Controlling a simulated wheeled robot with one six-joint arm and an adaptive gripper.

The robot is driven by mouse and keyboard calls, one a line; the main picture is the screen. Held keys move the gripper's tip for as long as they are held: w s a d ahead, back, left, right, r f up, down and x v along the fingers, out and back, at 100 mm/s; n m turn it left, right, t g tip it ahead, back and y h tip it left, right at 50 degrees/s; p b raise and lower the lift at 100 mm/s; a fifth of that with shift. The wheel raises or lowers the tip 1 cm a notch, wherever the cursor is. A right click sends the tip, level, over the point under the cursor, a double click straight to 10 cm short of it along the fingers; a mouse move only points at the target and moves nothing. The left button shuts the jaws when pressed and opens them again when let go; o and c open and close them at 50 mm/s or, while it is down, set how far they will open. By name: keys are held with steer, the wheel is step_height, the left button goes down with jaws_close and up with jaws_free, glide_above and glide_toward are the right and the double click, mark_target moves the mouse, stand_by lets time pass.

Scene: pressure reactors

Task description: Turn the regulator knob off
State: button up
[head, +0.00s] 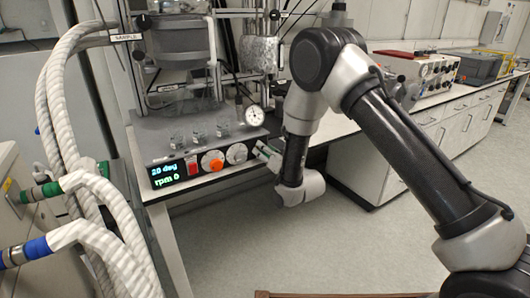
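A control panel (160,187) on the front of the reactor bench carries a lit display (167,174) that seems to read 20 deg and rpm 0. Right of it are a red switch (193,165), an orange round knob (215,164) on a white dial, and a pale grey round dial or knob (237,154). No label tells which is the regulator knob. My gripper (266,153) is just right of the grey dial, apparently pointing toward the panel. My wrist partly hides it, and its opening is unclear. I cannot tell whether it touches the panel.
Glass beakers (200,134) and a round gauge (254,115) stand above the panel. Thick white hoses (62,120) hang at the left. A side counter (440,105) with equipment runs along the right. The floor (320,240) in front is clear.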

steer(key=shift+c, duration=1.1)
steer(key=shift+n, duration=0.3)
